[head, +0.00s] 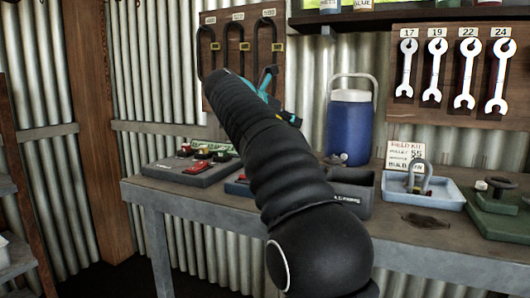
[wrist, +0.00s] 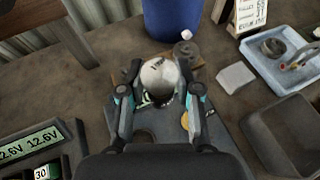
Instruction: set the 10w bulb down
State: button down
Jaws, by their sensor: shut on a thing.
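The 10w bulb, a white round bulb (wrist: 158,72) with dark marking on its top, sits between the fingers of my gripper (wrist: 160,80) in the wrist view. The gripper is shut on it, one finger on each side. The bulb's lower end is dark and partly hidden. Below and around it show a grey tray (wrist: 228,140) and a yellow round piece (wrist: 185,120); I cannot tell whether the bulb touches anything there. In the head view my gripper (head: 268,88) is mostly behind my arm, above the bench, and the bulb is hidden.
A blue cooler (head: 349,125) stands at the back of the bench (head: 425,236). A field kit card (head: 403,156), a pale blue tray (head: 450,197) with a shackle and a dark bin (wrist: 290,135) lie right. Wrenches (head: 437,70) hang behind.

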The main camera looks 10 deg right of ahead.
jog(key=a+f, duration=0.1)
jog(key=a, duration=0.1)
jog(key=a+f, duration=0.1)
jog(key=a+f+b, duration=0.1)
jog(key=a, duration=0.1)
jog(key=shift+w+a+f, duration=0.25)
jog(key=shift+a+f, duration=0.1)
jog(key=shift+f+b, duration=0.8)
jog(key=shift+f, duration=1.2)
jog(key=shift+f, duration=0.1)
jog(key=c, duration=0.8)
grip_release()
jog(key=shift+s+a+r, duration=0.1)
jog(key=shift+a+r, duration=0.2)
jog(key=p+v, duration=0.2)
jog(key=v, duration=0.9)
jog(key=shift+a, duration=0.15)
